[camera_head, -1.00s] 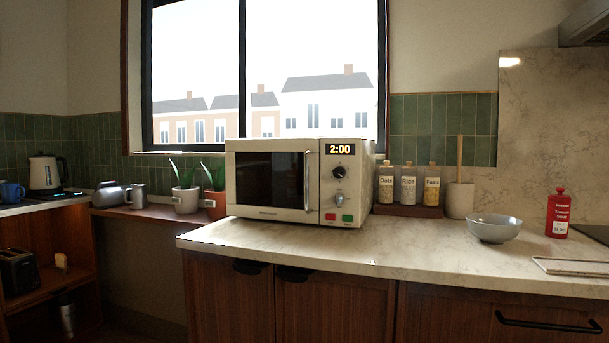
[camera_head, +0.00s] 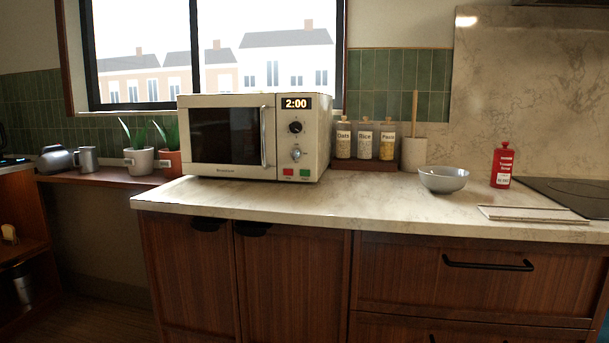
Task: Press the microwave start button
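The white microwave (camera_head: 255,138) stands on the marble counter near its left end, with its door shut. Its display (camera_head: 296,103) reads 2:00. Below the display are a black dial (camera_head: 295,127) and a silver knob (camera_head: 296,153). At the bottom of the panel are a red button (camera_head: 288,172) on the left and a green button (camera_head: 304,173) on the right; their lettering is too small to read. Neither of my grippers is in view.
A rack of jars (camera_head: 365,143), a utensil crock (camera_head: 413,152), a grey bowl (camera_head: 443,179) and a red bottle (camera_head: 502,166) stand right of the microwave. A flat board (camera_head: 530,214) lies near the front edge. The counter (camera_head: 270,200) before the microwave is clear.

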